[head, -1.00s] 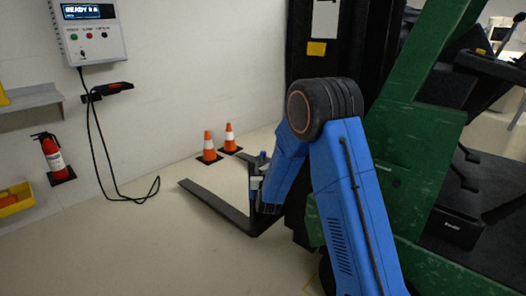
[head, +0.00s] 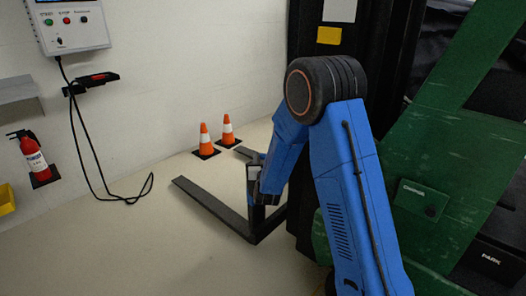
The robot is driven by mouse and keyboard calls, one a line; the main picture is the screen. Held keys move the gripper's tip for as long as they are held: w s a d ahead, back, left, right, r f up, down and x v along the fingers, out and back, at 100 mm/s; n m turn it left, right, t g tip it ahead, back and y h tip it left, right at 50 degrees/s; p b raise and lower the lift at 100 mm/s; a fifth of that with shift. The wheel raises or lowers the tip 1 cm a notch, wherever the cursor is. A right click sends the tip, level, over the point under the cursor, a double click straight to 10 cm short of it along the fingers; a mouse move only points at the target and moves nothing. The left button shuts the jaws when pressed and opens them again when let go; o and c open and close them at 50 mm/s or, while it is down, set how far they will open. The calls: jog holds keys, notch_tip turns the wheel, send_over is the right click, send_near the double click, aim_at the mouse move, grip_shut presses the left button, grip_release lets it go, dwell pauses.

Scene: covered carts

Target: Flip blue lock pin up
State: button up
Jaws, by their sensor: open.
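I cannot pick out a blue lock pin for certain in the head view. My blue arm fills the middle and hides part of the truck behind it. My gripper (head: 253,174) is at the far end of the arm, low beside the fork, small and partly covered by the forearm. It looks empty, and its fingers are too small to make out clearly. The green forklift body (head: 440,165) stands to the right, with a small labelled green panel (head: 421,198) on its side.
A dark fork (head: 208,206) lies low over the floor. Two orange cones (head: 205,140) stand by the wall. A wall control box (head: 72,22) with a hanging cable and a fire extinguisher (head: 34,158) are at the left. The floor at front left is clear.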

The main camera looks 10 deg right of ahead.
jog(key=shift+w, duration=0.35)
grip_shut()
jog(key=shift+r, duration=1.75)
grip_release()
